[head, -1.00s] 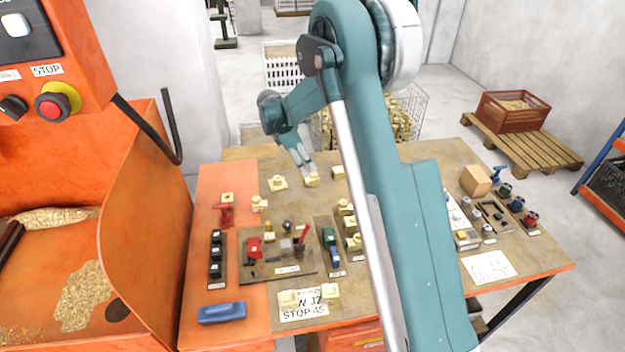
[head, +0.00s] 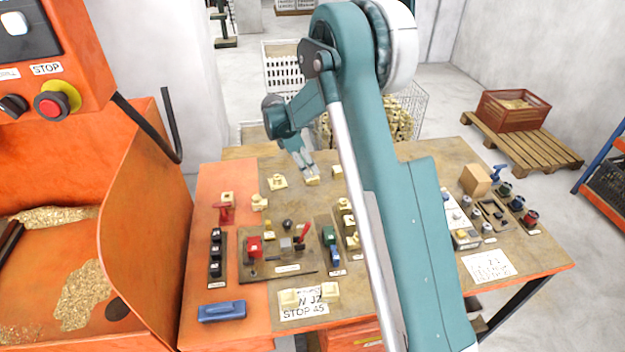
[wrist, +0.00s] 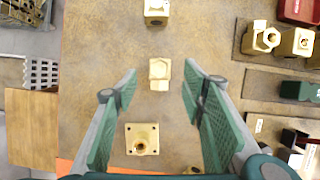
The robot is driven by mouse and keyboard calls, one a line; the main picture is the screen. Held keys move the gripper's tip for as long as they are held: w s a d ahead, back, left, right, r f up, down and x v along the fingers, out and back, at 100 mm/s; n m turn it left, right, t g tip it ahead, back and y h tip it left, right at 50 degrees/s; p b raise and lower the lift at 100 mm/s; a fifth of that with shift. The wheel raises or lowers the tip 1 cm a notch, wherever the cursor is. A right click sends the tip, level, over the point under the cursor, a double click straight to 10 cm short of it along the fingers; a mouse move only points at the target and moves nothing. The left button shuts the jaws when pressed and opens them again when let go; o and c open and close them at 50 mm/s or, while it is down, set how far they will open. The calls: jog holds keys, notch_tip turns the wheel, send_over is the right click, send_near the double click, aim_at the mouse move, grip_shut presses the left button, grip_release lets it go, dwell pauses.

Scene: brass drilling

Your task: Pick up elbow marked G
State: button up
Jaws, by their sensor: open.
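Several small brass fittings stand on the brown part of the workbench. My gripper (head: 306,171) is open and empty, pointing down over a brass fitting (head: 312,181) near the back of the bench. In the wrist view this blocky fitting (wrist: 159,74) lies between the two green finger pads, with a gap on both sides. A fitting with a square flange (wrist: 142,139) is nearer the palm, and another brass fitting (wrist: 156,12) lies beyond the fingertips. No letter G is readable on any of them, so I cannot tell which elbow carries it.
Dark trays with brass parts (wrist: 268,38) are right of the gripper in the wrist view. A dark fixture board (head: 275,270), a blue tool (head: 222,311) and a cardboard box (head: 475,180) also stand on the bench. The surface around the fitting between my fingers is clear.

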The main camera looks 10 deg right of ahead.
jog(key=shift+x, duration=2.6)
grip_shut()
